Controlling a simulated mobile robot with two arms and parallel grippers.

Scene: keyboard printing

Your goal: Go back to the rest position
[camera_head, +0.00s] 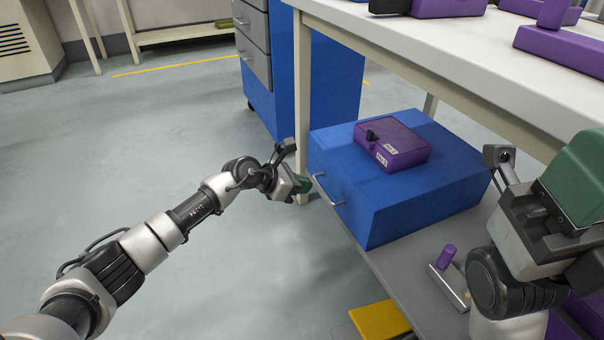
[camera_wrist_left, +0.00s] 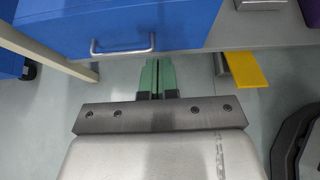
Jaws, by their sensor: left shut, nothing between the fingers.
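My left gripper (camera_head: 303,186) hangs beside the front of the blue drawer box (camera_head: 400,205), near its metal handle (camera_head: 327,188). In the left wrist view its two green fingers (camera_wrist_left: 157,78) are together with nothing between them. The handle shows in the left wrist view (camera_wrist_left: 122,48), ahead of the fingers and apart from them. The drawer looks closed. My right gripper (camera_head: 578,180) is at the right edge of the head view, partly cut off, and its fingers cannot be made out clearly.
A purple box (camera_head: 393,144) with labels lies on the blue drawer box. A white tabletop (camera_head: 455,55) overhangs the lower shelf (camera_head: 400,277). A yellow piece (camera_head: 380,321) sticks out low in front. A blue cabinet (camera_head: 337,75) stands behind. The floor at left is clear.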

